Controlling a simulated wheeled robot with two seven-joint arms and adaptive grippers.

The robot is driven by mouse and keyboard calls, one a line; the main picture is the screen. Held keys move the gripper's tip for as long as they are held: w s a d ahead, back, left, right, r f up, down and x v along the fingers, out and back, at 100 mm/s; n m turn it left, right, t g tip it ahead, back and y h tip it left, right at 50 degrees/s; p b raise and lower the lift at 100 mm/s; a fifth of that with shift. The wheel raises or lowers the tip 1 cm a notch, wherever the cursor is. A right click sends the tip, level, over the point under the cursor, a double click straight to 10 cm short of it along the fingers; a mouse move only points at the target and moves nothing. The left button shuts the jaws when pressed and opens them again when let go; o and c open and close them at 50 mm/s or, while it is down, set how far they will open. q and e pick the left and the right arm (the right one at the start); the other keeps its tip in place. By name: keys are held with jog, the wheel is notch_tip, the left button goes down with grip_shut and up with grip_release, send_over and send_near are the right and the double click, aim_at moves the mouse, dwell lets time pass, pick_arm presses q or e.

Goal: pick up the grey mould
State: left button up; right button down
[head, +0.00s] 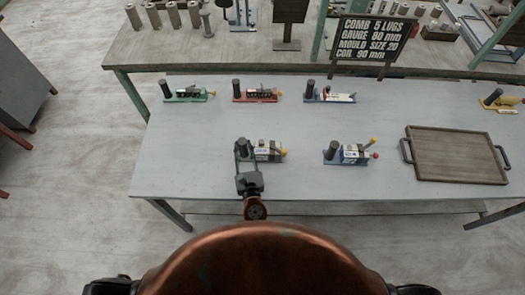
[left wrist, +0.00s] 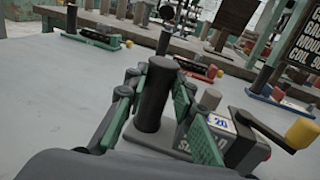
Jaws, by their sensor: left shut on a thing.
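The grey mould (head: 266,151) stands near the front of the table. It has a grey base, an upright dark cylinder, a boxy body with a white label and a yellow knob. My left gripper (head: 243,149) is at its left end. In the left wrist view, the green-padded fingers (left wrist: 153,100) are on both sides of the mould's dark cylinder (left wrist: 154,92) and shut on it. My right gripper is not in view.
A blue-based mould (head: 350,153) stands to the right. Green (head: 186,94), red (head: 256,93) and blue (head: 330,94) ones stand behind, a yellow one (head: 500,103) far right. A wooden tray (head: 412,133) lies at right.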

pick_arm(q)
grip_shut()
jog(key=shift+r, duration=0.1)
dwell(0.4)
jog(key=shift+r+p, duration=0.85)
jog(key=shift+p, duration=0.05)
jog(key=s+d+r+p, duration=0.2)
jog(key=s+r+p, duration=0.9)
jog(key=s+p, duration=0.25)
jog(key=shift+w+a+f+b, duration=0.3)
jog(key=shift+w+f+b, duration=1.1)
jog(key=shift+w+f, duration=0.55)
jog(key=shift+w+a+f+b, duration=0.25)
jog(key=shift+w+f+b, duration=1.3)
jog(key=shift+w, duration=0.65)
jog(key=shift+w+a+f+b, duration=0.3)
jog(key=shift+w+f+b, duration=0.9)
jog(key=shift+w+f, duration=0.85)
